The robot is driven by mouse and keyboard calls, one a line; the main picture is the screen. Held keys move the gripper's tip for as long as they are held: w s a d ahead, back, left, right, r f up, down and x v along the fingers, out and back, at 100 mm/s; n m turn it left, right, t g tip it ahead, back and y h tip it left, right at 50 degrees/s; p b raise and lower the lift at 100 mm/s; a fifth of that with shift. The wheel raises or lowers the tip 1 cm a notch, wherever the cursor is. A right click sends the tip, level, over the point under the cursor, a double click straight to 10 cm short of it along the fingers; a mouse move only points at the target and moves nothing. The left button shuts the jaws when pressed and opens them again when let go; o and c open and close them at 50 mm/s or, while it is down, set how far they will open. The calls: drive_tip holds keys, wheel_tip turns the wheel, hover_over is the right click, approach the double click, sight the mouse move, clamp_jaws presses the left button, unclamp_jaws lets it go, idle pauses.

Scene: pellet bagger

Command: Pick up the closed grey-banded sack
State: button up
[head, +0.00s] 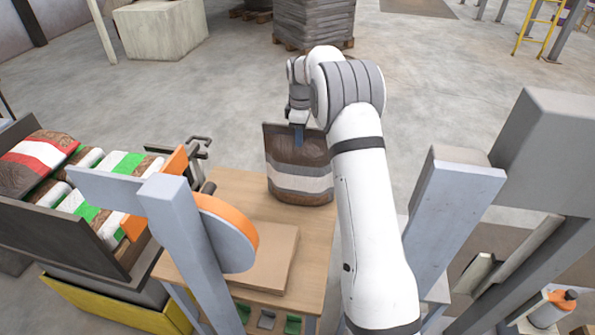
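A brown sack with a grey and white band (300,180) stands upright at the far end of the wooden table (240,190). My gripper (299,137) points down at the sack's upper edge, with a blue-grey finger overlapping the top of the sack. Only one finger shows clearly, so I cannot tell whether the gripper is open or shut on the sack. My white arm hides the area to the right of the sack.
A brown flat board (265,262) lies on the table beside an orange-rimmed grey disc (228,235) on a post. Sacks with red, green and white bands (75,185) lie in a dark bin at left. Open concrete floor lies beyond the table.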

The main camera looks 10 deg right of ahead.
clamp_jaws()
idle(0.3)
drive_tip(key=shift+r, duration=0.15)
